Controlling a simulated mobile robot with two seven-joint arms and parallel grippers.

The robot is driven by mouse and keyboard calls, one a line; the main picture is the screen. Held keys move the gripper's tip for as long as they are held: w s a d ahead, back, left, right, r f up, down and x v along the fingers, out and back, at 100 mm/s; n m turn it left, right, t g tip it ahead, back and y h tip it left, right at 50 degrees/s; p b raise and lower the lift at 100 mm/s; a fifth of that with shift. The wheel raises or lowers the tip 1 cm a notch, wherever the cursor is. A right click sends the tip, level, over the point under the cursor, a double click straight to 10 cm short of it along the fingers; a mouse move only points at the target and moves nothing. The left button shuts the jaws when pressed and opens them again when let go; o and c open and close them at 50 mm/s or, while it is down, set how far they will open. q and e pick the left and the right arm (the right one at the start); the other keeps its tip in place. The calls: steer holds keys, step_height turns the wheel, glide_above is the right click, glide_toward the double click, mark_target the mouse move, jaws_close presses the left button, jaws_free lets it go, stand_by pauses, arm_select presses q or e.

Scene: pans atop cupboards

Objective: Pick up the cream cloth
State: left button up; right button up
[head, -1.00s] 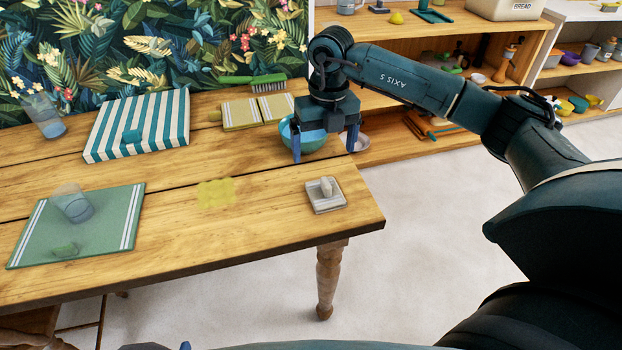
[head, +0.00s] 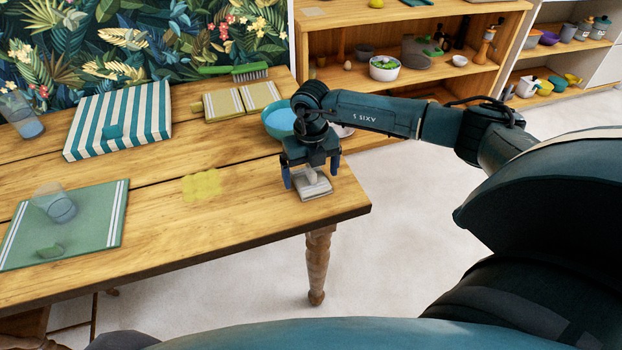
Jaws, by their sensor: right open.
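The cream cloth (head: 315,188) is a small, pale, folded square with a raised tuft in its middle. It lies near the right corner of the wooden table in the head view. My right gripper (head: 310,174) is open right above it, with one finger on each side of the tuft. The gripper partly hides the cloth's far side, and I cannot tell whether the fingers touch it. My left gripper is not in view.
A blue bowl (head: 278,122) stands just behind my right gripper. A yellow cloth (head: 202,186) lies to the left, with bare wood between. A green mat (head: 100,222) holds a clear glass (head: 60,206). A striped folded cloth (head: 150,115) lies farther back.

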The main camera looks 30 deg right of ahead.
mark_target(311, 169)
steer(key=shift+f, duration=0.15)
steer(key=c, duration=1.1)
steer(key=shift+o, duration=0.2)
step_height(311, 169, up, 10)
steer(key=shift+r, duration=0.1)
steer(key=o, duration=0.4)
steer(key=shift+c, duration=1.6)
